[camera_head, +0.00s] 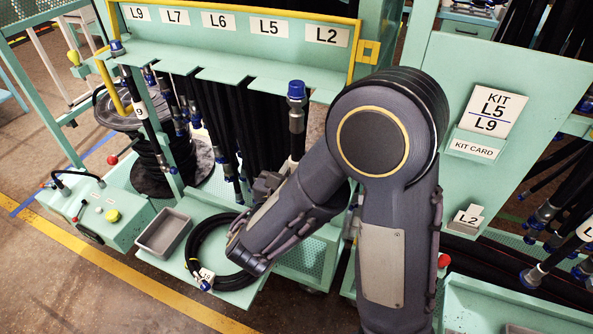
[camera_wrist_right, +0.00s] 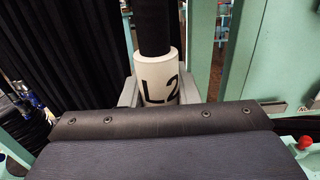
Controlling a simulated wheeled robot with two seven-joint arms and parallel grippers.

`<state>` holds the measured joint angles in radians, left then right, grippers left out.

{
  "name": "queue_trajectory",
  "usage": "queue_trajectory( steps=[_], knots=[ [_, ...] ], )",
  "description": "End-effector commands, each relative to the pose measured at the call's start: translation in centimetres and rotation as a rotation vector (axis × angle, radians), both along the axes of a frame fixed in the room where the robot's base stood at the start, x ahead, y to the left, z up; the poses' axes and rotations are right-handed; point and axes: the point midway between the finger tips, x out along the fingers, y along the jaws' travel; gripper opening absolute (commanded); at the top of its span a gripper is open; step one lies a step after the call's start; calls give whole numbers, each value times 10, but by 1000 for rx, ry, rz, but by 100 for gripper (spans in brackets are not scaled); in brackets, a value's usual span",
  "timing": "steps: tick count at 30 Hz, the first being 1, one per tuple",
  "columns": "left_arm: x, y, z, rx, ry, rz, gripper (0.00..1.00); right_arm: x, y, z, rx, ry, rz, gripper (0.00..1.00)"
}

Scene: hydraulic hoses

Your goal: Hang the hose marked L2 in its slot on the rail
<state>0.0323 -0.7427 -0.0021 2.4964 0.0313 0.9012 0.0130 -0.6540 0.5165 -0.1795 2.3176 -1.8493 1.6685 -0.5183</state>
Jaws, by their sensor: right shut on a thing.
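The black hose marked L2 (camera_head: 296,125) has a blue cap on top and stands upright in front of the rail in the head view. Its white L2 sleeve (camera_wrist_right: 160,83) shows in the right wrist view. My right gripper (camera_wrist_right: 158,98) is shut on the hose at this sleeve. The rail (camera_head: 225,65) is green with a yellow frame and carries several slot labels. The L2 label (camera_head: 327,36) is at its right end. The hose's cap is below and a little left of that label. My right arm hides part of the slot edge there. My left gripper is not in view.
A hose with a blue cap (camera_head: 117,47) hangs at the rail's left end. Several black hoses (camera_head: 240,120) hang behind the rail. A coiled hose (camera_head: 205,245) and a grey tray (camera_head: 163,232) lie below.

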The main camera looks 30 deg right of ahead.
Motion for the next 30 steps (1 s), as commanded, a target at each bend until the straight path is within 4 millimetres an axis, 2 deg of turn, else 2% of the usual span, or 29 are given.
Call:
queue_trajectory(
  steps=[30],
  knots=[
    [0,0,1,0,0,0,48,37,-44,1,-1,-2,-1,0]
  ],
)
